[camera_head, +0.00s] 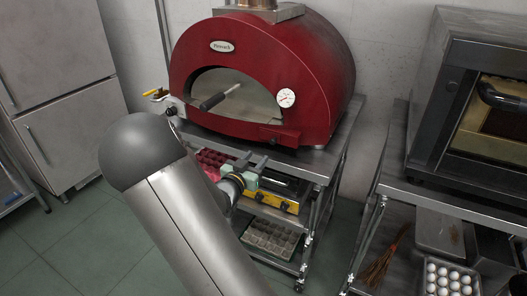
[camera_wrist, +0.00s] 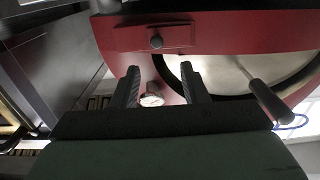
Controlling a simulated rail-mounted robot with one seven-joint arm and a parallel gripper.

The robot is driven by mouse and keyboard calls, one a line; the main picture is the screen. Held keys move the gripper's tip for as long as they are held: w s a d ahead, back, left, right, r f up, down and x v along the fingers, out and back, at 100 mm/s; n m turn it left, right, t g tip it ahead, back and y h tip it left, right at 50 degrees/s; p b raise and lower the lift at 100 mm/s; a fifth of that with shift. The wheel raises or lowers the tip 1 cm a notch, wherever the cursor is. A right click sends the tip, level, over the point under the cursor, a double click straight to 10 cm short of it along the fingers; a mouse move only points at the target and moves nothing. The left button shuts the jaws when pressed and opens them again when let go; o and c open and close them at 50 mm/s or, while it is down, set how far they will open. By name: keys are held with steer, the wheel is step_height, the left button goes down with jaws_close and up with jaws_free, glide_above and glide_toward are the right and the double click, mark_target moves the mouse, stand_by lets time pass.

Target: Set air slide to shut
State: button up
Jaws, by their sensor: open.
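The red oven (camera_head: 262,60) stands on a metal stand. A red plate, which looks like the air slide (camera_head: 278,137), sits at the lower right of its front, below the round gauge (camera_head: 286,98). In the wrist view, turned over, the air slide (camera_wrist: 185,38) is at the top with a small dark knob (camera_wrist: 156,41). My gripper (camera_head: 251,160) is below and left of the slide in the head view. In the wrist view my gripper (camera_wrist: 160,68) is open and empty, its fingers pointing toward the oven front, apart from the knob.
A dark-handled tool (camera_head: 219,97) sticks out of the oven mouth. A valve with a yellow handle (camera_head: 154,92) is at the left. A yellow level (camera_head: 277,203) and a tray (camera_head: 271,238) are on shelves below. A second oven (camera_head: 480,95) stands at the right.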

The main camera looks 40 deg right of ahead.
steer(key=v, duration=0.8)
steer(key=a+f+n+t+y+p, duration=0.15)
steer(key=a+n+y, duration=0.55)
steer(key=a+y, duration=0.95)
steer(key=s+a+r+n+g+p, duration=0.1)
steer(key=s+a+n+g, duration=0.1)
steer(key=s, duration=0.4)
steer(key=s+a+r+n+g, duration=0.2)
steer(key=s+g, duration=0.1)
steer(key=s, duration=0.4)
steer(key=s+a+r+n+g+p, duration=0.1)
steer(key=s+n+g, duration=0.1)
steer(key=s, duration=0.5)
steer(key=shift+a+r+n+g+p, duration=0.3)
steer(key=shift+a+r+n+g, duration=0.1)
steer(key=shift+g, duration=0.15)
